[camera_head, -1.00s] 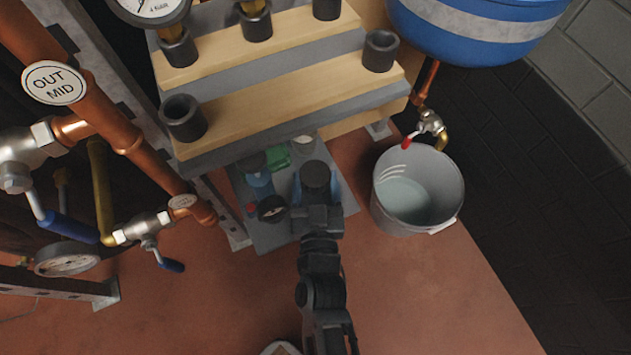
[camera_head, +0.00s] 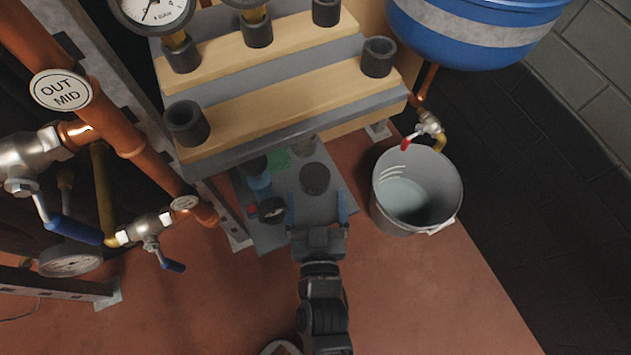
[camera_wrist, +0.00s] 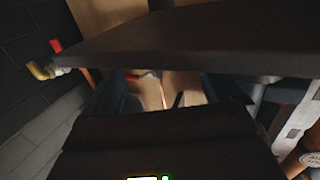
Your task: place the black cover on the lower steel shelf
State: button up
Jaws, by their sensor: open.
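The black cover (camera_head: 315,178) is a short dark cylinder standing upright on the lower steel shelf (camera_head: 270,237), under the front edge of the stepped rack. My gripper (camera_head: 316,200) is open. Its two blue-edged fingers lie to the left and right of the cover, on its near side, with clear gaps and nothing held. The wrist view is dark, and the cover cannot be made out there.
The lower shelf also holds a blue container (camera_head: 258,182), a green item (camera_head: 278,160) and a small black gauge (camera_head: 271,210). The stepped rack (camera_head: 290,105) overhangs its back. A bucket (camera_head: 417,190) stands right; copper pipes and valves (camera_head: 152,228) are left.

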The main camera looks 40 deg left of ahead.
jog(key=p+v, duration=0.2)
jog(key=v, duration=0.6)
jog(key=s+d+r+m+t+h, duration=0.1)
jog(key=s+d+r+m+h, duration=0.25)
jog(key=d, duration=0.75)
jog(key=s+d+r+m+t+h, duration=0.2)
jog(key=d+r+h, duration=0.15)
jog(key=d, duration=0.65)
jog(key=s+d+r+m+h, duration=0.1)
jog(key=s+d+r+h, duration=0.1)
jog(key=d+r, duration=0.4)
jog(key=s+d+r+m+h, duration=0.2)
jog(key=s+d+r, duration=0.3)
jog(key=r, duration=0.4)
jog(key=shift+s+d+r+g+h, duration=0.3)
jog(key=shift+d+h, duration=0.15)
jog(key=shift+h, duration=0.25)
jog(key=shift+m, duration=0.25)
